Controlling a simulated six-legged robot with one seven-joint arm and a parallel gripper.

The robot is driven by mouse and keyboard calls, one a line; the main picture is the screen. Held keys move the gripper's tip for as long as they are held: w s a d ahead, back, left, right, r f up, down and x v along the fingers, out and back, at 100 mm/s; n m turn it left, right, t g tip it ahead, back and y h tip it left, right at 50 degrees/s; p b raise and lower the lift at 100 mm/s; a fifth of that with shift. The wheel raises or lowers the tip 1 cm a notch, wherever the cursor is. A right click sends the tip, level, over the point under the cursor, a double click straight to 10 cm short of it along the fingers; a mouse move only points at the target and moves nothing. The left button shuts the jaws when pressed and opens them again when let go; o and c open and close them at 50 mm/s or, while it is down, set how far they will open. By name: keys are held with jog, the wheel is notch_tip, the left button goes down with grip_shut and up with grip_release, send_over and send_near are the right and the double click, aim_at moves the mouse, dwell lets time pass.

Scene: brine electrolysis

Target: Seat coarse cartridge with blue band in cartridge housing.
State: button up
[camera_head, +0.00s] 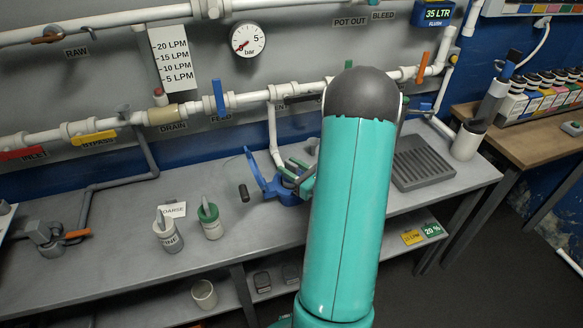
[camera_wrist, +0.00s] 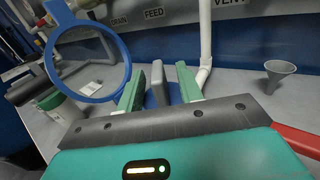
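My gripper (camera_wrist: 160,88) is at a blue fitting, which looks like the cartridge housing (camera_head: 284,195); its green fingers stand apart. A grey upright tab (camera_wrist: 158,82) and blue surface show between them. I cannot tell if this tab belongs to a cartridge; no blue band can be made out. A blue ring (camera_head: 255,170) stands raised at the fitting's left; it is large in the wrist view (camera_wrist: 88,62). My arm hides part of the fitting in the head view.
A small dark cylinder (camera_head: 243,193) is nearer the ring. A grey funnel (camera_wrist: 279,72) stands right. Pipes with valves run behind.

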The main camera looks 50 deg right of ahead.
jog(key=s, duration=1.3)
jog(key=shift+s+d, duration=0.15)
jog(key=shift+s, duration=0.25)
